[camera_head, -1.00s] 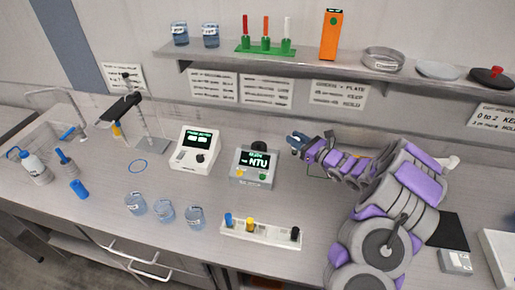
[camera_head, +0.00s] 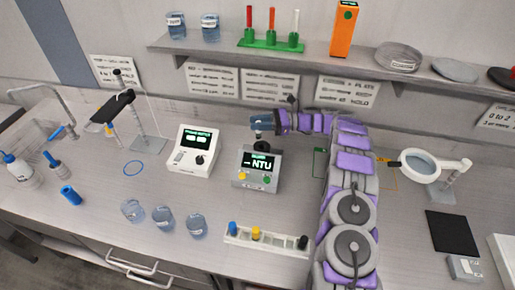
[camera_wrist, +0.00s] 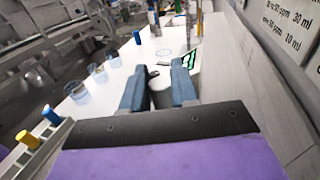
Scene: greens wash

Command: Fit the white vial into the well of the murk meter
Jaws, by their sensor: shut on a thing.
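The murk meter (camera_head: 257,167) is a grey box with a lit "NTU" screen and yellow and green buttons. A dark round part (camera_head: 263,146) stands at its back top. My gripper (camera_head: 262,122) is above that back part, reaching in from the right. In the wrist view my gripper (camera_wrist: 158,85) has its two blue-grey fingers around a small pale piece, taken as the white vial (camera_wrist: 161,84). The vial is mostly hidden in both views. I cannot tell whether it touches the well.
A white meter (camera_head: 194,148) stands just left of the murk meter. A white rack (camera_head: 267,241) with blue, yellow and black caps is in front. Several beakers (camera_head: 164,218) stand to the left. A shelf (camera_head: 350,66) runs behind, above. A magnifier (camera_head: 422,163) is at right.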

